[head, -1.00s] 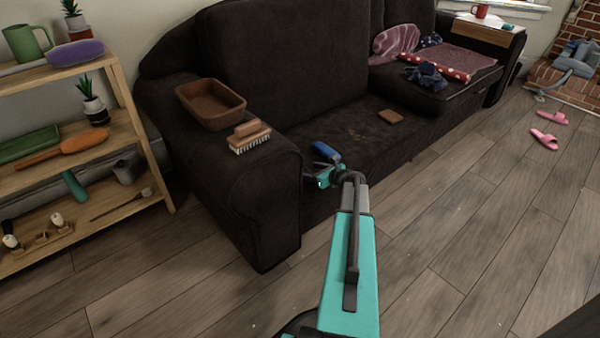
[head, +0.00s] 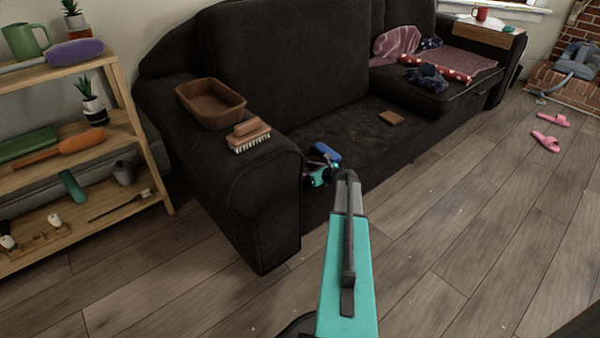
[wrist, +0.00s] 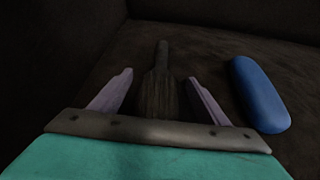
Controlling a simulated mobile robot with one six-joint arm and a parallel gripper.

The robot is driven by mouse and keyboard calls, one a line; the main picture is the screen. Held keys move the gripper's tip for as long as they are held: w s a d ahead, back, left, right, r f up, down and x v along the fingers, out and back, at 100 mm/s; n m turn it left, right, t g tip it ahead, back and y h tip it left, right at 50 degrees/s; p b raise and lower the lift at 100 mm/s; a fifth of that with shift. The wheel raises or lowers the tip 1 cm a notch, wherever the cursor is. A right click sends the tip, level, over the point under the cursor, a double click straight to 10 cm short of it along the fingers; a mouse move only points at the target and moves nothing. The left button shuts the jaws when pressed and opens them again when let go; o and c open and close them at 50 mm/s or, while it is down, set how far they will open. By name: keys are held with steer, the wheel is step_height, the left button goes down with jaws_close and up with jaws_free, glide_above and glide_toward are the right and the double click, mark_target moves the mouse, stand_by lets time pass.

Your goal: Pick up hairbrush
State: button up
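A dark brown brush with a narrow handle, which looks like the hairbrush (wrist: 160,85), lies on the dark sofa seat in the wrist view. Its handle points away from me and its wider end is toward my gripper. My gripper (wrist: 160,90) is open, with one pale finger on each side of the brush's wider end and a gap to each. Whether the fingers are down at its height I cannot tell. In the head view my gripper (head: 318,172) is at the near left end of the seat, and the brush is not clearly visible there.
A blue rounded object (wrist: 260,95) lies just right of the right finger; it shows in the head view (head: 325,152) too. The sofa armrest (head: 255,190) stands left of my gripper, bearing a brown tray (head: 211,118) and a scrub brush (head: 249,142). A sponge-like block (head: 391,118) lies farther along the seat.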

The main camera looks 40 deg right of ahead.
steer(key=c, duration=1)
step_height(320, 180, up, 10)
steer(key=p, duration=0.4)
